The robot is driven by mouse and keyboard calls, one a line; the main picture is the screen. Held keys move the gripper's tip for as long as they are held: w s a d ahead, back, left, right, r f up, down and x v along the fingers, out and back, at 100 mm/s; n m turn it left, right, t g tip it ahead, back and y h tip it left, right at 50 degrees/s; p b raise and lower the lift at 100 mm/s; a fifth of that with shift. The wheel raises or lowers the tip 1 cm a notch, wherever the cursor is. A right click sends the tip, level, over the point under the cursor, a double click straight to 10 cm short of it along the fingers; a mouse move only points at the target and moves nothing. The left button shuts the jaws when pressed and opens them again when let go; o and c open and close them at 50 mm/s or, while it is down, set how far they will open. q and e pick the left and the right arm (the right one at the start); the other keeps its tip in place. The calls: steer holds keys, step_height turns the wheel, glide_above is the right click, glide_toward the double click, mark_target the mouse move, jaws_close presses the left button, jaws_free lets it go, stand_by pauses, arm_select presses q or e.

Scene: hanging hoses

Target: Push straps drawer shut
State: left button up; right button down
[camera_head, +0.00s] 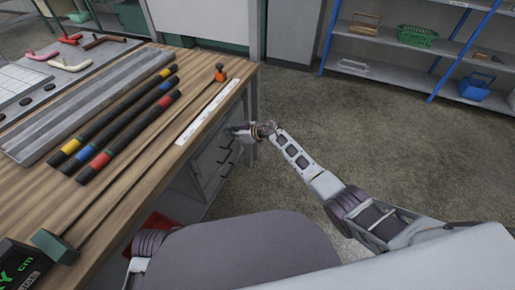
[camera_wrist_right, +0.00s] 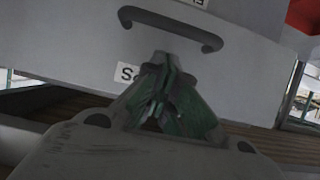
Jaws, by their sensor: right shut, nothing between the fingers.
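A grey drawer unit (camera_head: 212,165) stands under the workbench's right end in the head view. My right gripper (camera_head: 238,130) is shut and empty beside its drawer fronts, close to the upper part. In the right wrist view a pale grey drawer front (camera_wrist_right: 75,45) with a dark bar handle (camera_wrist_right: 170,22) fills the upper part. The shut fingertips (camera_wrist_right: 162,62) are in front of it, below the handle; I cannot tell whether they touch. A white label (camera_wrist_right: 127,72) starting with "S" is partly hidden by the fingers. How far any drawer stands out is unclear. My left gripper is not in view.
A blue-posted shelf (camera_head: 395,75) with baskets stands at the back right. The concrete floor (camera_head: 330,130) between is clear.

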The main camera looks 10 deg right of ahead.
steer(key=shift+w+a+b, duration=0.3)
steer(key=shift+w+a, duration=0.25)
steer(key=shift+a, duration=0.25)
steer(key=shift+w+a+b, duration=0.25)
steer(key=shift+w+a, duration=0.25)
steer(key=shift+a, duration=0.25)
arm_select(q)
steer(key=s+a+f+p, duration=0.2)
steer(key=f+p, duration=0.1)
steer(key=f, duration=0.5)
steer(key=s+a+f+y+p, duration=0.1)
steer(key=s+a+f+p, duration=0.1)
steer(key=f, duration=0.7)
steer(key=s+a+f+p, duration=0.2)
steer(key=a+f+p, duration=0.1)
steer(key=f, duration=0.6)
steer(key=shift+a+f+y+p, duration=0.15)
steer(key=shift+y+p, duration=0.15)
steer(key=shift+p, duration=0.25)
arm_select(e)
steer(key=s+d, duration=0.5)
steer(key=d, duration=0.3)
steer(key=shift+s+d, duration=0.2)
steer(key=shift+s, duration=0.1)
